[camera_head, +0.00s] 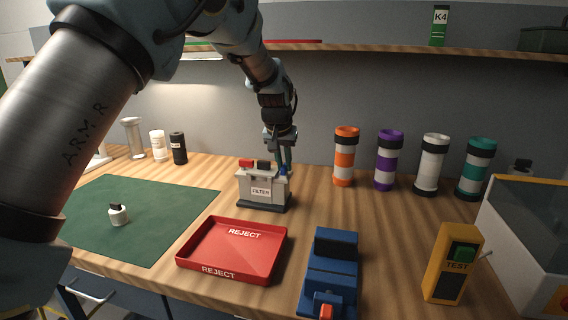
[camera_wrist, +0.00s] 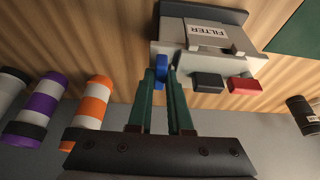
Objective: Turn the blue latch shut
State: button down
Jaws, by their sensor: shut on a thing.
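The grey filter box (camera_head: 262,188) stands on the wooden bench, with a white FILTER label on its front. Its blue latch (camera_wrist: 161,70) is at one end of its top edge, beside a black latch (camera_wrist: 208,79) and a red latch (camera_wrist: 243,84). My gripper (camera_wrist: 162,76) reaches down to the box with its green fingers around the blue latch, shut on it. In the head view my gripper (camera_head: 284,160) is at the box's right end, and only a little of the blue latch shows there. The latch's exact angle is hard to tell.
A red REJECT tray (camera_head: 193,261) and a blue fixture (camera_head: 333,262) are in front of the box. A green mat (camera_head: 160,205) lies to the left. Banded tubes (camera_head: 345,157) stand at the back right. A yellow TEST box (camera_head: 447,265) is at front right.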

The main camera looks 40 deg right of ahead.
jog(key=shift+w+m, duration=0.1)
jog(key=shift+m, duration=0.2)
jog(key=m, duration=0.1)
jog(key=m+g+b, duration=0.1)
jog(key=m, duration=0.1)
jog(key=shift+w+a+m+g+h, duration=0.15)
jog(key=shift+w+m+g+h, duration=0.15)
jog(key=shift+w, duration=0.05)
jog(key=m, duration=0.1)
jog(key=m+g, duration=0.1)
jog(key=m, duration=0.2)
jog(key=shift+w+r+g, duration=0.1)
jog(key=shift+w+g, duration=0.2)
jog(key=shift+g, duration=0.1)
jog(key=m, duration=0.1)
jog(key=m+g+p, duration=0.1)
jog(key=m, duration=0.1)
jog(key=m+p, duration=0.1)
jog(key=m, duration=0.1)
jog(key=shift+w+d+g, duration=0.2)
jog(key=shift+w+g, duration=0.1)
jog(key=shift+g, duration=0.1)
jog(key=m+y+p, duration=0.1)
jog(key=m, duration=0.1)
jog(key=m+g+y+p, duration=0.1)
jog(key=m+p, duration=0.1)
jog(key=shift+w+d+m, duration=0.2)
jog(key=shift+m, duration=0.1)
